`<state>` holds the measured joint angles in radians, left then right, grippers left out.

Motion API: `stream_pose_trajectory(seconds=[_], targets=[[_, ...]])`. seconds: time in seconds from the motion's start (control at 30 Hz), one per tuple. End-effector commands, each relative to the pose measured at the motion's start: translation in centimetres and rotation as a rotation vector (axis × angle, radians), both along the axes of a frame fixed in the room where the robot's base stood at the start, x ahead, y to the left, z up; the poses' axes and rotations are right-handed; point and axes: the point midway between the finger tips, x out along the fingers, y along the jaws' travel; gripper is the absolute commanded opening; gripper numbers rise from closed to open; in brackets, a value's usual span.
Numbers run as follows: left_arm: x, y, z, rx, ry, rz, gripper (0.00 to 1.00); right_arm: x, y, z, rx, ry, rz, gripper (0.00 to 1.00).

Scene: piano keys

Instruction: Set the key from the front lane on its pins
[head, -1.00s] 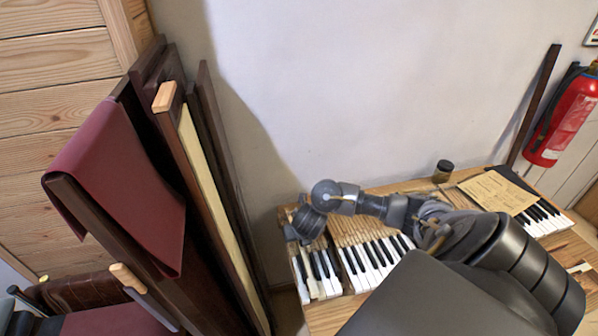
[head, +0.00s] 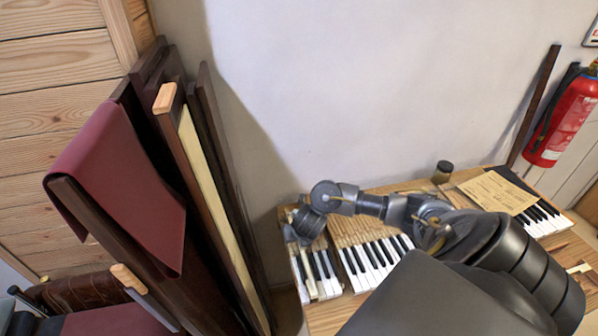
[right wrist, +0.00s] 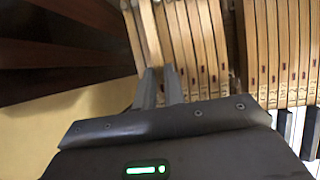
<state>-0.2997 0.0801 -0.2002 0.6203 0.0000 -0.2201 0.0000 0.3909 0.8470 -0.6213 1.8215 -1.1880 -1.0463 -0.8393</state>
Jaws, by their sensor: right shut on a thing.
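My right gripper (right wrist: 160,78) is shut on a pale wooden key (right wrist: 150,38), which runs away from the fingertips and lies at a slight angle to its neighbours. In the head view my right gripper (head: 298,236) is over the left end of the keyboard (head: 375,258). A cream key (head: 306,272) shows below it, over or among the leftmost keys. I cannot tell whether it sits on its pins; the pins are hidden. My left gripper is not in view.
Wooden key shafts (right wrist: 280,50) fill the right of the wrist view, with a dark gap between two groups. A small dark jar (head: 443,172) and a sheet of paper (head: 497,192) are further right. Dark panels (head: 215,150) lean at the left. A fire extinguisher (head: 565,115) hangs right.

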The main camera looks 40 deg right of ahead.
Motion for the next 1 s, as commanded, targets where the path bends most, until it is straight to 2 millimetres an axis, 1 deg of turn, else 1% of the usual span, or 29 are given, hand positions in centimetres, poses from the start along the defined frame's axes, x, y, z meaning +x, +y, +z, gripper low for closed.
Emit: stream_pose_trajectory(seconds=[0.53,1.0], targets=[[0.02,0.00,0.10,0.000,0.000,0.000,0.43,0.06,-0.02,0.03,0.000,-0.001,0.000,0.00],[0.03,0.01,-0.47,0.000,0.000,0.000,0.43,0.06,-0.02,-0.58,0.000,-0.001,0.000,0.00]])
